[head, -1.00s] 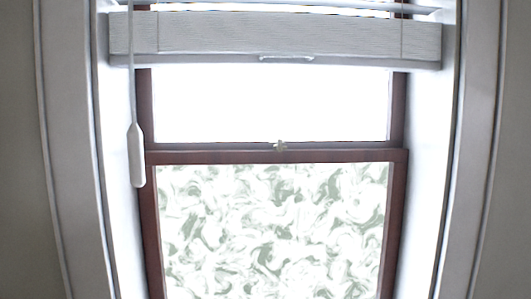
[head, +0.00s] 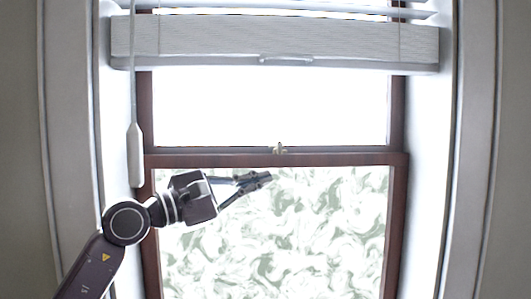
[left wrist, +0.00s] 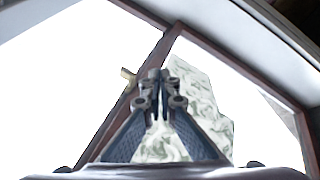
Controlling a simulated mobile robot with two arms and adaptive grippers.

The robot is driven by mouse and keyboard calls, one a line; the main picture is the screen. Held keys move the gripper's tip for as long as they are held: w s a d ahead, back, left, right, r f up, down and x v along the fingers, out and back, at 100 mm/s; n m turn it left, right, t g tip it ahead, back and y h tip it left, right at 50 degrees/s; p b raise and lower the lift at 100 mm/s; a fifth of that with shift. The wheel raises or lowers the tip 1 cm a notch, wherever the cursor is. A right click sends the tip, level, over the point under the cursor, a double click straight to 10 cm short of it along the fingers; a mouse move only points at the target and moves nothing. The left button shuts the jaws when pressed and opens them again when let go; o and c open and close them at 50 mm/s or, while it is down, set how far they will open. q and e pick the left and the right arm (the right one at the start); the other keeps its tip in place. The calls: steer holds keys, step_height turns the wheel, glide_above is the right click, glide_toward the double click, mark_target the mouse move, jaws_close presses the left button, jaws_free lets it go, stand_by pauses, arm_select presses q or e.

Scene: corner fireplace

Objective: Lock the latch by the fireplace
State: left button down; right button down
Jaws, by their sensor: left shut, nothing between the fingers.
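The latch (head: 280,148) is a small pale brass-coloured piece on top of the window's dark red-brown middle rail (head: 330,158), near its centre. My left gripper (head: 262,180) is in front of the patterned lower pane, a little below and left of the latch. Its fingers are shut and empty, pointing right, and look apart from the latch. In the left wrist view the latch (left wrist: 128,75) shows just left of the shut fingertips (left wrist: 159,76), on the dark rail. My right gripper is not in view.
A white blind (head: 270,40) hangs across the top of the window. Its cord with a white tassel (head: 135,155) hangs at the left, near my left arm. White window casing (head: 470,150) stands on both sides. The space right of the gripper is clear.

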mark_target(277, 147)
arm_select(q)
steer(key=a+r+m+t+y, duration=0.2)
steer(key=a+r+m+y, duration=0.1)
steer(key=a+r+y, duration=0.1)
steer(key=shift+a+r+m, duration=0.3)
steer(key=shift+a+r, duration=0.25)
steer(key=shift+r, duration=0.4)
steer(key=shift+w, duration=0.15)
steer(key=p+x, duration=0.4)
steer(key=x, duration=0.5)
steer(key=shift+w, duration=0.1)
steer(key=shift+w+d, duration=0.25)
steer(key=shift+w, duration=0.05)
steer(key=shift+a+f+y, duration=0.1)
steer(key=shift+y, duration=0.2)
